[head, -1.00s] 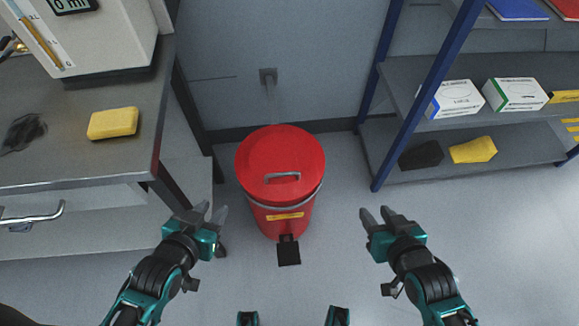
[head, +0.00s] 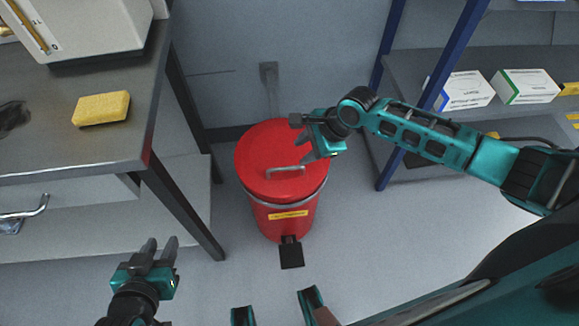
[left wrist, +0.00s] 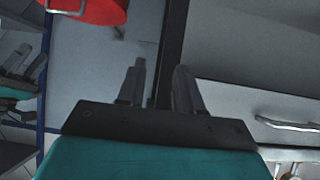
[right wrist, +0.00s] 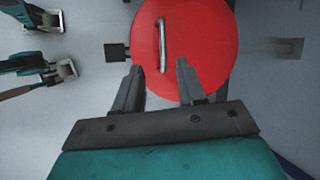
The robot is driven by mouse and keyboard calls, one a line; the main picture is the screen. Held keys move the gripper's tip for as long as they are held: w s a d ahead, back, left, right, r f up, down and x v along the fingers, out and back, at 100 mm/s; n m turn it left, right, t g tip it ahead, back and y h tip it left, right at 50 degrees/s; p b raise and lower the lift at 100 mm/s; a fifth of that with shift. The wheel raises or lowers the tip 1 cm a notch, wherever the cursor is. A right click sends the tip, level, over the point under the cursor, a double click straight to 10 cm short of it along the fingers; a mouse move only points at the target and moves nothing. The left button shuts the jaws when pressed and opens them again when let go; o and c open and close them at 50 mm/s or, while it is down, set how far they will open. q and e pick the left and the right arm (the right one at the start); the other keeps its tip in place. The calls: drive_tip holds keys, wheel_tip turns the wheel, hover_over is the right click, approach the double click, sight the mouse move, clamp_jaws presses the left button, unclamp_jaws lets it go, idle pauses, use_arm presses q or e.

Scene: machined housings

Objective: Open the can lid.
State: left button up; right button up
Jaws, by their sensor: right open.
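A red can (head: 281,215) with a closed red lid (head: 265,150) stands on the floor. A grey bar handle (head: 285,171) sits on the lid, and a black pedal (head: 291,255) sticks out at the can's foot. My right gripper (head: 303,150) is open and empty above the right side of the lid. In the right wrist view the lid (right wrist: 195,50) and its handle (right wrist: 161,45) lie just beyond the open fingers (right wrist: 160,85). My left gripper (head: 160,248) is open and empty, low at the left, apart from the can. It also shows open in the left wrist view (left wrist: 160,80).
A workbench (head: 100,150) with a yellow sponge (head: 101,108) stands at the left. A blue-framed shelf (head: 405,110) with white boxes (head: 463,91) stands at the right, behind my right arm.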

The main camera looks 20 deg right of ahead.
drive_tip(key=d+m, duration=0.2)
drive_tip(key=b, duration=0.5)
approach(286, 168)
drive_tip(key=x, duration=0.7)
drive_tip(key=shift+w+d, duration=0.1)
drive_tip(key=shift+w+a+f+b, duration=0.1)
drive_tip(key=shift+a+f+b, duration=0.1)
drive_tip(key=shift+f+b, duration=0.15)
use_arm(q)
drive_tip(key=f, duration=0.1)
drive_tip(key=d+f, duration=0.1)
drive_tip(key=w+f, duration=0.1)
drive_tip(key=shift+d+f+h, duration=0.1)
drive_tip(key=shift+d+h, duration=0.2)
drive_tip(key=shift+s+f, duration=0.1)
drive_tip(key=shift+s, duration=0.05)
use_arm(e)
drive_tip(key=shift+c, duration=0.5)
drive_tip(key=shift+c, duration=0.8)
clamp_jaws()
